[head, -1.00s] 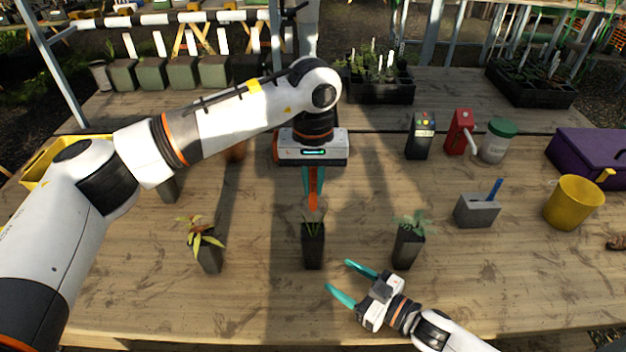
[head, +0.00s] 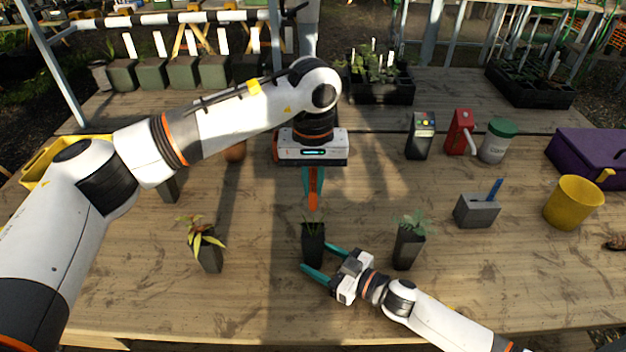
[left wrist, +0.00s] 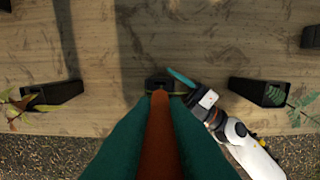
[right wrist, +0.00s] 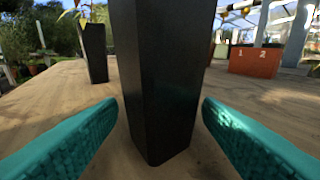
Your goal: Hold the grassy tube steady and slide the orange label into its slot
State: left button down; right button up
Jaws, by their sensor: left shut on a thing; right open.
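The grassy tube (head: 313,246) is a black square pot standing upright in the middle of the table, with thin grass at its top. It fills the middle of the right wrist view (right wrist: 162,80). My left gripper (head: 312,180) is shut on the orange label (head: 314,188), which hangs point down above the tube. In the left wrist view the label (left wrist: 160,135) hides part of the tube. My right gripper (head: 318,258) is open low at the tube, one finger on each side; in the right wrist view (right wrist: 160,125) gaps show between fingers and tube.
A tube with a reddish-yellow plant (head: 209,252) stands to the left, and one with a ferny plant (head: 408,248) stands close on the right, near my right gripper. A grey block with a blue pen (head: 477,211) and a yellow mug (head: 573,203) are farther right.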

jog(key=shift+w+a, duration=0.35)
jog(key=shift+a, duration=0.1)
jog(key=shift+c, duration=0.3)
jog(key=c, duration=0.4)
